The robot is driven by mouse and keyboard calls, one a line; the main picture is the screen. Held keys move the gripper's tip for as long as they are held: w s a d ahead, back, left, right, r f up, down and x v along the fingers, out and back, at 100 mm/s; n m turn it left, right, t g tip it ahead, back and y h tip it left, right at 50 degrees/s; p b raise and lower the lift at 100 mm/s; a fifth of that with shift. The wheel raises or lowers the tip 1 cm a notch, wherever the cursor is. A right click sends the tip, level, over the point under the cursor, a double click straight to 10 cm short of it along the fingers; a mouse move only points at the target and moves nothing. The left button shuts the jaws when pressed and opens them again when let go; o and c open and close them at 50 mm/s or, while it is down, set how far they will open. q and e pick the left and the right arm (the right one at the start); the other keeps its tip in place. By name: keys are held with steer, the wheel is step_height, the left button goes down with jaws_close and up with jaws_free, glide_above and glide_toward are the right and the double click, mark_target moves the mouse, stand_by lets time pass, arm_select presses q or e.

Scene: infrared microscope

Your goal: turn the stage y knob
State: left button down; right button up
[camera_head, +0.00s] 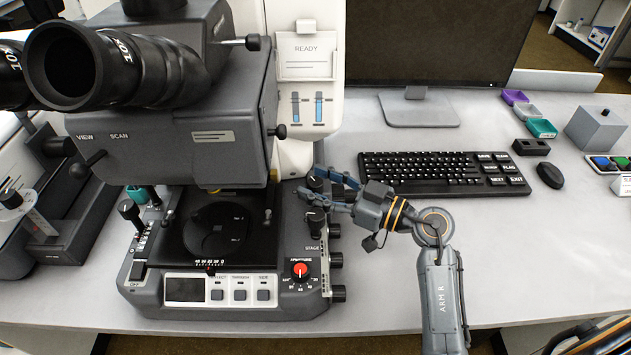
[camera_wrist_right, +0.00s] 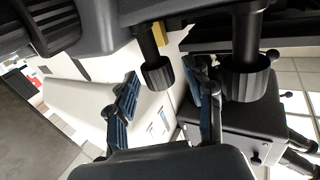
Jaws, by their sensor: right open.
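The microscope (camera_head: 190,140) stands at the left of the bench, with a dark stage (camera_head: 218,235) under its head. A black knob (camera_head: 316,220) stands by the STAGE label on its right side; I cannot tell for certain that it is the y knob. My right gripper (camera_head: 326,190) is open beside the stage controls and partly covers them. In the right wrist view its blue-padded fingers (camera_wrist_right: 163,85) are spread, with one ribbed black knob (camera_wrist_right: 157,74) showing between them. A larger ribbed knob (camera_wrist_right: 246,82) is outside them, to the right. Contact is not clear. My left gripper is not in view.
More black side knobs (camera_head: 337,261) and a red-centred dial (camera_head: 299,270) sit just below the gripper. A keyboard (camera_head: 430,175), monitor stand (camera_head: 418,108) and mouse (camera_head: 550,174) are to the right.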

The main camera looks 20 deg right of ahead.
steer(key=shift+w+a, duration=0.35)
steer(key=shift+c, duration=0.2)
